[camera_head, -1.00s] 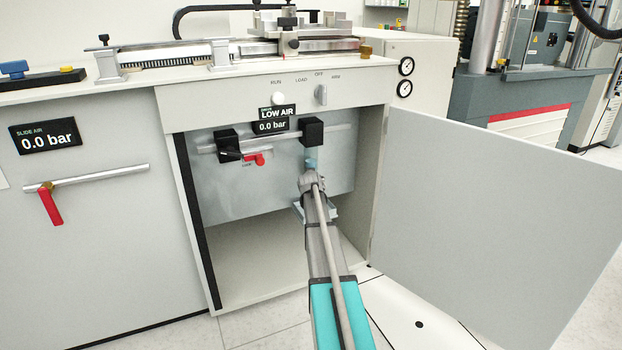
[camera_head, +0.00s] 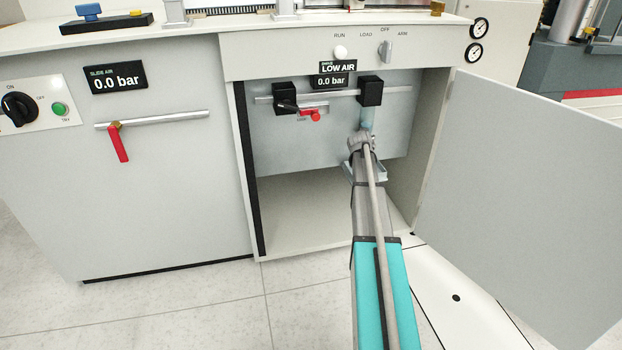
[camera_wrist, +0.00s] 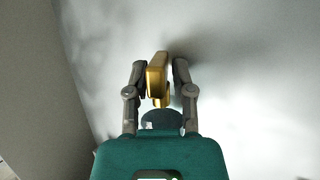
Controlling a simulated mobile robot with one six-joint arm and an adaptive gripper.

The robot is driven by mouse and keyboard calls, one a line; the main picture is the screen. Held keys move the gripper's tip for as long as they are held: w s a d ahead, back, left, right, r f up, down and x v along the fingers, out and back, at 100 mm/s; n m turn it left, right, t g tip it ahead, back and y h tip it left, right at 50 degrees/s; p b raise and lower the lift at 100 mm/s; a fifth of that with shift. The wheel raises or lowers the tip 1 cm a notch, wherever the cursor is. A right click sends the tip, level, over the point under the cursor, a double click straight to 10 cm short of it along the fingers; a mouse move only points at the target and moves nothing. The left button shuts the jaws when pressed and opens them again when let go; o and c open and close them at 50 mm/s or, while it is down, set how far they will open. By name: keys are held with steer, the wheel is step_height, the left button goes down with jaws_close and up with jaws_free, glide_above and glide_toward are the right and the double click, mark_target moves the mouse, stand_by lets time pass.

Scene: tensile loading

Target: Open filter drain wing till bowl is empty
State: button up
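The filter's black block (camera_head: 370,92) hangs on the grey pipe inside the open cabinet. Its pale blue translucent bowl (camera_head: 367,118) hangs below; the liquid level is too small to read. In the wrist view the gold drain wing (camera_wrist: 157,75) is between the two fingers of my gripper (camera_wrist: 160,75). The left finger looks close against the wing, and a narrow gap seems to show at the right finger. Whether both fingers press on it is unclear. The head view hides the wing behind my gripper.
The open cabinet door (camera_head: 520,190) stands right of my arm. A regulator block (camera_head: 284,98) and red valve handle (camera_head: 310,115) are left of the filter. The display (camera_head: 331,81) reads LOW AIR 0.0 bar. The cabinet floor (camera_head: 315,215) is clear.

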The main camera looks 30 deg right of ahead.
steer(key=shift+w+m+g+h, duration=0.1)
steer(key=shift+m+g+h, duration=0.7)
steer(key=shift+m+g, duration=0.35)
steer(key=shift+m+g+h, duration=0.9)
steer(key=shift+m+g, duration=0.35)
steer(key=shift+m, duration=0.1)
steer(key=p+v, duration=0.6)
steer(key=v, duration=0.8)
steer(key=s+a+f+n+y+p, duration=0.1)
steer(key=s+a+y, duration=0.1)
steer(key=a, duration=0.4)
steer(key=s+a+f+n+g+y+p, duration=0.1)
steer(key=s+a+n+y, duration=0.1)
steer(key=s+a, duration=0.3)
steer(key=s+a+f+n+g+y+p, duration=0.1)
steer(key=s+a+f+n+y, duration=0.1)
steer(key=a, duration=0.6)
steer(key=shift+s+a, duration=0.25)
steer(key=shift+s, duration=0.5)
